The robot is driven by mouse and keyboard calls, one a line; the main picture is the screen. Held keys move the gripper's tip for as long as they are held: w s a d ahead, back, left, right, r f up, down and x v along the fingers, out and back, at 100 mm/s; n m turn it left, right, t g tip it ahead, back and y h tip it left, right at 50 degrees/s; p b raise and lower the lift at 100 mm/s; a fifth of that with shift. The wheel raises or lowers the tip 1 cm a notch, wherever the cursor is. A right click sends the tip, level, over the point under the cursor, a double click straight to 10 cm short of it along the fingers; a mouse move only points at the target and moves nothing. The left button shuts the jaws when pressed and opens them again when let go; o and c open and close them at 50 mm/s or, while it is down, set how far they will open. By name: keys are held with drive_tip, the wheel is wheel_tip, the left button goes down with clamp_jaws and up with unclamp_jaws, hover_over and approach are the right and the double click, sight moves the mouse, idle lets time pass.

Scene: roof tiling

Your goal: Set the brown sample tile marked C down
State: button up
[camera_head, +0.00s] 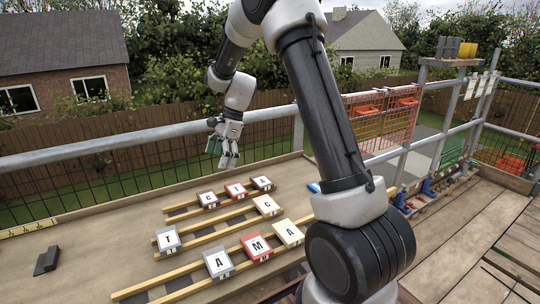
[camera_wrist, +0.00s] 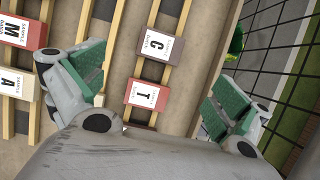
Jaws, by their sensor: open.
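A brown tile marked C (camera_wrist: 160,47) lies flat on wooden rails in the wrist view, just above a red tile marked T (camera_wrist: 147,95). In the head view the brown C tile (camera_head: 208,199) lies at the left end of the back row, with the red tile (camera_head: 236,191) on its right. My gripper (camera_head: 228,161) hangs above and behind the back row, clear of the tiles. My gripper's body hides the area below the red T in the wrist view.
Another tile (camera_head: 262,183) ends the back row. The middle row holds a grey T (camera_head: 168,239) and a C tile (camera_head: 267,205). Grey A (camera_head: 218,263), red M (camera_head: 256,246) and cream A (camera_head: 289,233) lie in front. A mesh guardrail (camera_head: 110,160) runs behind the board.

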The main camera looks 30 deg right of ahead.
drive_tip(key=s+d+r+n+t+h, duration=0.1)
drive_tip(key=s+d+r+n, duration=0.25)
drive_tip(key=s+r, duration=0.5)
drive_tip(key=s+d+r+n+t+h, duration=0.1)
drive_tip(key=s+n, duration=0.3)
drive_tip(key=s, duration=0.4)
drive_tip(key=s+d+r+n+t+h, duration=0.1)
drive_tip(key=s+d+r+n, duration=0.2)
drive_tip(key=s, duration=0.6)
drive_tip(key=s+d+r+n+t+h, duration=0.1)
drive_tip(key=s+d+r+n, duration=0.1)
drive_tip(key=s+n, duration=0.5)
drive_tip(key=shift+s+d+r, duration=0.3)
drive_tip(key=shift+s+d, duration=0.05)
drive_tip(key=shift+s, duration=0.35)
